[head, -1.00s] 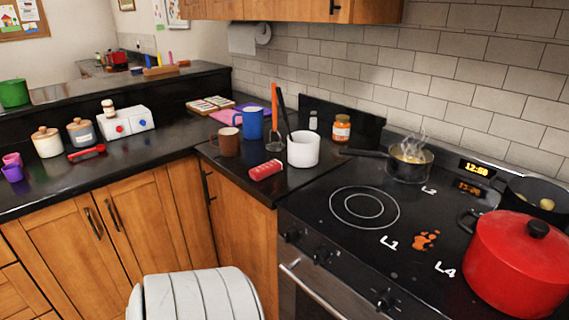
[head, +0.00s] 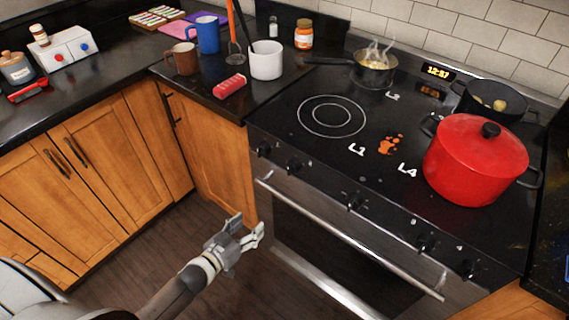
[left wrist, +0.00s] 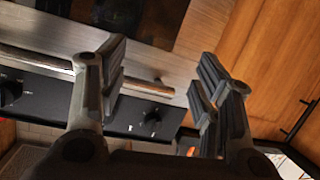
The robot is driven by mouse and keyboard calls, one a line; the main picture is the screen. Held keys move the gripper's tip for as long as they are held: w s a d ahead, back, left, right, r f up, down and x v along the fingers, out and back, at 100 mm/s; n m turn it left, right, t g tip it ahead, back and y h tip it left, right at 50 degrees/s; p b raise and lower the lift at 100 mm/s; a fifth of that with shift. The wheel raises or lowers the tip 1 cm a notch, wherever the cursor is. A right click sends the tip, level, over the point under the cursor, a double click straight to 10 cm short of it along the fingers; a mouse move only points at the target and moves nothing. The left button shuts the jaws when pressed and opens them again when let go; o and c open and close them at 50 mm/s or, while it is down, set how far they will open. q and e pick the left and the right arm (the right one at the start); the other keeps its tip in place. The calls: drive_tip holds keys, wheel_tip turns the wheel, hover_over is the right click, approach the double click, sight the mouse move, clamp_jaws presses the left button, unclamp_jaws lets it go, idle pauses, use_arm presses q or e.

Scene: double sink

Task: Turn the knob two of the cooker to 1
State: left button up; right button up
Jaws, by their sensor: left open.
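The cooker (head: 385,109) has a row of black knobs on its front panel. The second knob from the left (head: 295,163) is small; I cannot read its setting. My left gripper (head: 248,228) is open and empty, in front of the oven door's left edge, below and left of that knob and apart from it. In the left wrist view a knob (left wrist: 152,122) shows between the two spread fingers, and another knob (left wrist: 12,92) at the left edge. My right gripper is not in view.
The oven door handle (head: 345,232) runs below the knobs. A red pot (head: 475,165), a steaming pan (head: 375,70) and a black pan (head: 493,98) stand on the hob. Wooden cabinets (head: 110,160) are at the left. The floor (head: 165,235) before them is clear.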

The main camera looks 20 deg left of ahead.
sight(288, 171)
use_arm(q)
drive_tip(key=w+d+r+m+t+h, duration=0.1)
drive_tip(key=w+d+r+h, duration=0.1)
drive_tip(key=r, duration=0.6)
drive_tip(key=w+d+r+t+h, duration=0.1)
drive_tip(key=d+r+h, duration=0.1)
drive_tip(key=r, duration=0.5)
drive_tip(key=p+x, duration=0.1)
drive_tip(key=x, duration=0.9)
drive_tip(key=shift+w+p, duration=0.2)
drive_tip(key=shift+p, duration=0.2)
drive_tip(key=shift+c, duration=0.7)
drive_tip(key=c, duration=0.9)
